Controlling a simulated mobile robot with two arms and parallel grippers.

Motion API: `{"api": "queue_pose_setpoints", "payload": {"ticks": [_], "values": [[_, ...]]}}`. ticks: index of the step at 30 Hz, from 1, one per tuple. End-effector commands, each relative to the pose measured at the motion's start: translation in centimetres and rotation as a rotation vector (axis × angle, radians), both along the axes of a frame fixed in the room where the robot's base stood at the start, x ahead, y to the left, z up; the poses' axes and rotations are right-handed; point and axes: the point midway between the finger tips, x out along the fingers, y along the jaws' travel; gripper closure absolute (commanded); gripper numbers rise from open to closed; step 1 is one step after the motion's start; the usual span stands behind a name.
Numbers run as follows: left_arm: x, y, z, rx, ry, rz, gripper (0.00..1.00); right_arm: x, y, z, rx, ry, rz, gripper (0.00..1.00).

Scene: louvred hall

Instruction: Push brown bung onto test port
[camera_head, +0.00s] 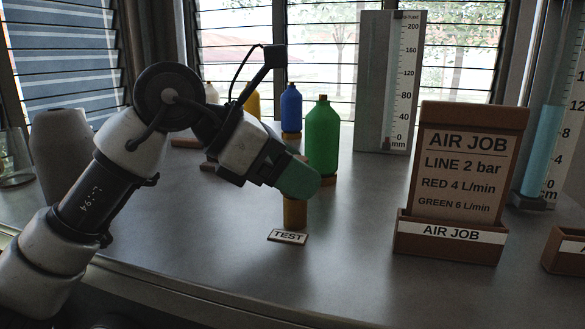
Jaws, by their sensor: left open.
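My left gripper (299,182), with green fingertips, comes in from the left and points down to the right. It is open. An ochre-brown upright cylinder (294,214) stands right under the fingertips, its top hidden by them. I cannot tell whether it is the brown bung, the test port or both, nor whether the fingers touch it. A small label reading TEST (287,237) lies just in front of it on the grey table (345,270). My right gripper is not in view.
A green bottle (322,140) and a blue bottle (291,110) stand behind the gripper. A brown AIR JOB board (463,165) stands at right in its holder. Tall scales (400,80) stand behind. The table front between TEST label and board is clear.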

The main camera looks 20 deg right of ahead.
Motion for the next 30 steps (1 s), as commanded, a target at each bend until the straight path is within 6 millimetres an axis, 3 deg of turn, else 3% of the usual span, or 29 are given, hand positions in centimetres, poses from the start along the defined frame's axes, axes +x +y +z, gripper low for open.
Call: {"api": "queue_pose_setpoints", "payload": {"ticks": [5, 21, 30], "values": [[0.0, 0.2, 0.5, 0.000, -0.001, 0.001, 0.31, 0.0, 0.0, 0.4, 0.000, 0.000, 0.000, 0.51], [0.2, 3.0, 6.1, 0.000, -0.002, 0.001, 0.31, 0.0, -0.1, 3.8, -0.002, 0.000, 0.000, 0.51], [0.2, 3.2, 6.2, 0.000, 0.000, 0.000, 0.31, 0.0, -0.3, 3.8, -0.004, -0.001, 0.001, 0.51]]}}
